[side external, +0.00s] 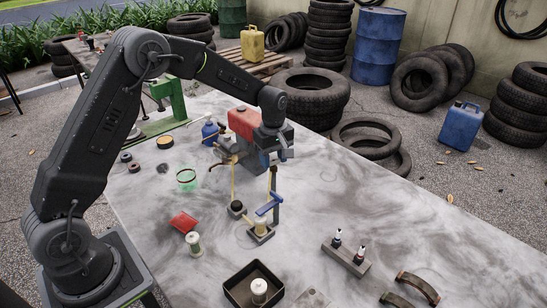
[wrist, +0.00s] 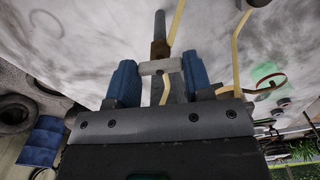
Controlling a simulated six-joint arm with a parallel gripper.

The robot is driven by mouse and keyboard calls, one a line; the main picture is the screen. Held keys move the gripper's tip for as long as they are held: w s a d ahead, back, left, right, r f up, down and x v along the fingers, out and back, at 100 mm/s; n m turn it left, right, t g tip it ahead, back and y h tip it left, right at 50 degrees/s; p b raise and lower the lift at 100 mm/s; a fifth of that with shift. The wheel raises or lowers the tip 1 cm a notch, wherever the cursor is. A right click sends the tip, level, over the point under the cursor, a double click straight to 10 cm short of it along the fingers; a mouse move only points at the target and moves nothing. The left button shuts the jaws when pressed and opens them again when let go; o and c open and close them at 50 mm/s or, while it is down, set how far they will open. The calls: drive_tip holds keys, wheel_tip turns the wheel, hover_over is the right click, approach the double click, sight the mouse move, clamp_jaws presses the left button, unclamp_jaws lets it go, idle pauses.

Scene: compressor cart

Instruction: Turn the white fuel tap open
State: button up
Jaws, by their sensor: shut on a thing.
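The white fuel tap's pale handle (wrist: 160,67) sits between my gripper's two blue fingers in the wrist view. My gripper (wrist: 160,78) is shut on it, with a finger on each side. A brown fitting and a grey pipe (wrist: 160,28) lie just beyond the handle. In the side view my gripper (side external: 273,160) points down by the red tank (side external: 243,122). There the tap is mostly hidden by the gripper, and its turn angle cannot be told.
Yellow hoses (side external: 234,185) hang beside the gripper. The table's middle right is clear.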

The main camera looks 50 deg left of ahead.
drive_tip(key=shift+n, duration=0.6)
drive_tip(key=o, duration=0.9)
wheel_tip(320, 180, up, 14)
drive_tip(key=shift+f, duration=0.1)
idle(0.4)
